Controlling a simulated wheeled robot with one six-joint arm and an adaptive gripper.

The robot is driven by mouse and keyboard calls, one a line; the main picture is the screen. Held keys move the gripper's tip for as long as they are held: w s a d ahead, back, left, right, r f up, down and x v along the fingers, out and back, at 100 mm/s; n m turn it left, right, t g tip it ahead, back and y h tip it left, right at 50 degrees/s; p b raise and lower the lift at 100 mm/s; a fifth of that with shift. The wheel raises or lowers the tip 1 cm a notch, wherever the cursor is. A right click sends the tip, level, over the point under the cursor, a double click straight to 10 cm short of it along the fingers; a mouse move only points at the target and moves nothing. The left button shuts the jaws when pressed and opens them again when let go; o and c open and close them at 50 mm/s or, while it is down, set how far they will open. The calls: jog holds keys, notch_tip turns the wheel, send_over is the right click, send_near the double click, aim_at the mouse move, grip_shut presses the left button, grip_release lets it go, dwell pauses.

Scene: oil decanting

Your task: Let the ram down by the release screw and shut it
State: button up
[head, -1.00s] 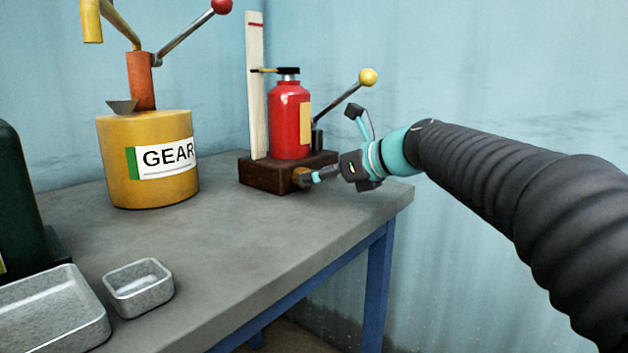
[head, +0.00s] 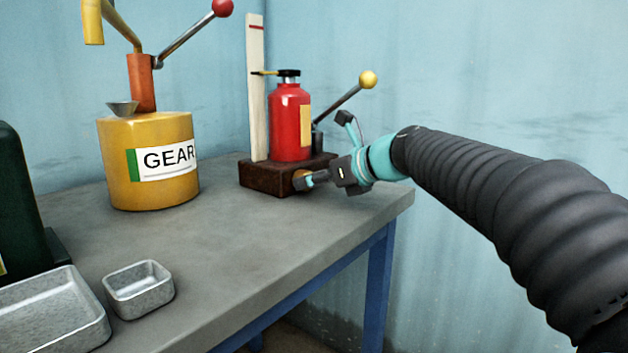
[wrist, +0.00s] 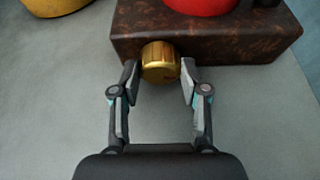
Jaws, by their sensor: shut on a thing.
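The red jack body (head: 291,125) stands on a dark brown base (head: 262,180) at the back right of the bench. Its ram top (head: 289,75) is black, with a short bright stem below it and a yellow pointer level with it, below the red line on the pale upright board (head: 257,95). The brass release screw (wrist: 160,62) sits on the front of the base. My gripper (wrist: 159,80) is shut on the screw, one finger on each side. In the head view my gripper (head: 307,181) hides most of the screw.
A yellow-knobbed lever (head: 345,102) rises right of the jack. A yellow GEAR drum (head: 150,190) with a pump stands to the left. Metal trays (head: 139,288) and a dark green container (head: 20,220) are at the front left. The middle of the grey bench (head: 225,240) is clear.

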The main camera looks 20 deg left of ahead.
jog(key=shift+s, duration=0.1)
jog(key=shift+s+a+f+n+t+b, duration=0.1)
jog(key=shift+n+t+b, duration=0.3)
jog(key=shift+n, duration=0.2)
jog(key=shift+a+n+t+b, duration=0.1)
jog(key=shift+n+t+b, duration=0.15)
jog(key=shift+n+t, duration=0.25)
jog(key=shift+n+t+h+b, duration=0.3)
jog(key=shift+n+t+b, duration=0.35)
jog(key=shift+n, duration=0.25)
jog(key=o, duration=1.1)
jog(key=shift+s+a, duration=0.1)
jog(key=shift+a, duration=0.05)
jog(key=shift+o, duration=0.2)
jog(key=shift+d, duration=0.2)
